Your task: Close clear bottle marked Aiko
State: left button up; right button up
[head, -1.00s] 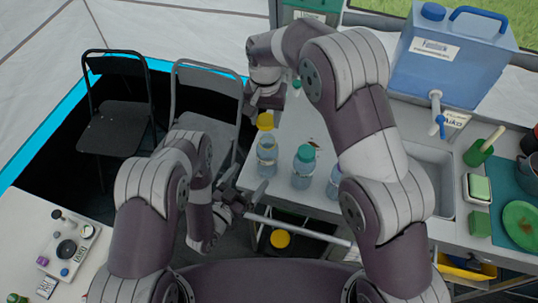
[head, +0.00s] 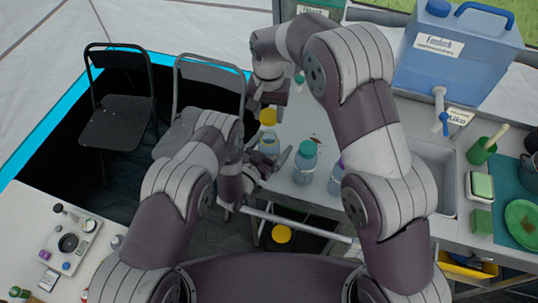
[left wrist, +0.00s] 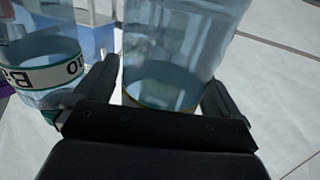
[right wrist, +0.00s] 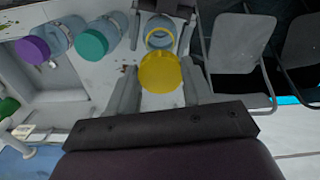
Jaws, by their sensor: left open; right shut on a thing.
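A clear bottle (head: 267,142) stands upright at the left end of the counter. Its open mouth shows in the right wrist view (right wrist: 159,38); I cannot read a name on it. My right gripper (right wrist: 161,82) is shut on a yellow lid (right wrist: 161,72), held above the bottle and apart from its mouth. The lid also shows in the head view (head: 268,116). My left gripper (head: 267,168) is open beside the bottle's lower part. In the left wrist view its fingers (left wrist: 160,95) are on either side of the clear bottle (left wrist: 172,60).
A teal-capped bottle (head: 305,160) and a purple-capped bottle (head: 336,180) stand close to the right. Folding chairs (head: 115,110) are at the left.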

pick_arm(q)
jog(key=c, duration=1.5)
pick_arm(e)
send_over(269, 131)
jog(key=s, duration=0.2)
jog(key=shift+s+f, duration=0.1)
jog(key=shift+f, duration=2.45)
jog(key=shift+f, duration=0.1)
jog(key=shift+f, duration=0.75)
jog(key=shift+f, duration=0.5)
